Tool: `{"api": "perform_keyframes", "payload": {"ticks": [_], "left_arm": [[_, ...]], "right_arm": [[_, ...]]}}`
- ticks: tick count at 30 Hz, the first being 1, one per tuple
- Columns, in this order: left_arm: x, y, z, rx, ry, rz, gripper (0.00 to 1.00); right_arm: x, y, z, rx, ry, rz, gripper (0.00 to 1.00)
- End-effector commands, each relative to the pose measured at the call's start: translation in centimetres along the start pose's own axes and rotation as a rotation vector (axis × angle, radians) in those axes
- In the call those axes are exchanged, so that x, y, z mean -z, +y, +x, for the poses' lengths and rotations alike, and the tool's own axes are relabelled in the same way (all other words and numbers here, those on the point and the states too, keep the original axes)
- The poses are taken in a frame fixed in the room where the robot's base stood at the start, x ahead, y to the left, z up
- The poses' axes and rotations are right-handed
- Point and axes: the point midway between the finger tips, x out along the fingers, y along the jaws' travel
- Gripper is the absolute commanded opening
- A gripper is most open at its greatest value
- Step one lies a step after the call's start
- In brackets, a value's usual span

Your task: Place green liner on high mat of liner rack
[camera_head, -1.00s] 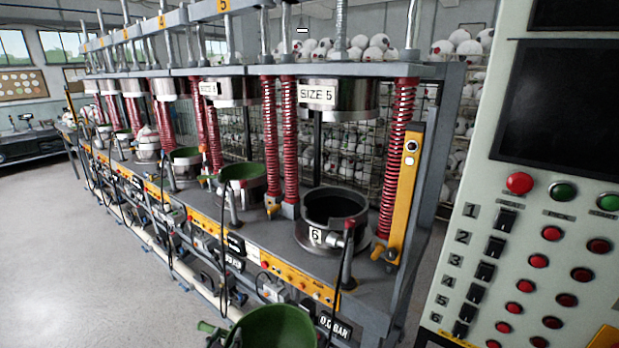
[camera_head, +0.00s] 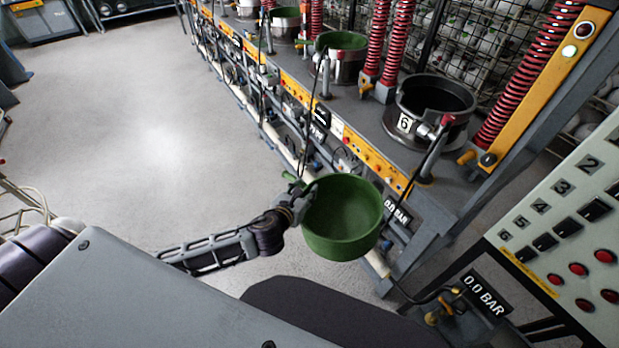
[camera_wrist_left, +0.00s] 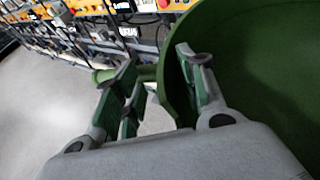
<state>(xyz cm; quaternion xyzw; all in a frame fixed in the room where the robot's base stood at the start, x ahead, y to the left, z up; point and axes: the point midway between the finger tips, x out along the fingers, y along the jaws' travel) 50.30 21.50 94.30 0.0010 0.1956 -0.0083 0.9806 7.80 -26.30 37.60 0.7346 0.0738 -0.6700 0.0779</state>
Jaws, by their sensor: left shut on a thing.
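The green liner (camera_head: 345,222) is an open round bowl, held upright in the air in front of the press bench. My left gripper (camera_head: 303,197) is shut on its left side. In the left wrist view my left gripper (camera_wrist_left: 155,95) has its fingers around the rim and a small side stub, and the liner's inside (camera_wrist_left: 250,70) fills the right. My right gripper is not in view. The liner rack and its high mat are not in view.
The press bench (camera_head: 395,150) runs along the right, with an empty pot marked 6 (camera_head: 405,122) and other pots with green liners behind. A control panel (camera_head: 560,235) stands at the right. Clear floor (camera_head: 150,130) spreads to the left.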

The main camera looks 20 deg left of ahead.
Motion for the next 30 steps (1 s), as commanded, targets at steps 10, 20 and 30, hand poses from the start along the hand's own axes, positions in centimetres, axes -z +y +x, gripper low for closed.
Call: {"api": "perform_keyframes", "payload": {"ticks": [10, 20, 30], "left_arm": [[-3.3, -2.2, -1.3, 0.096, -0.007, 0.041, 0.0], [-6.4, -4.7, -2.9, 0.202, -0.006, 0.085, 0.0], [-9.0, -6.7, -4.0, 0.286, -0.006, 0.119, 0.0]], "right_arm": [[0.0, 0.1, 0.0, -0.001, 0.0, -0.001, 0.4], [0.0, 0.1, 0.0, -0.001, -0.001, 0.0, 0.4], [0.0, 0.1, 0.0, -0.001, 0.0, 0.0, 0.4]]}}
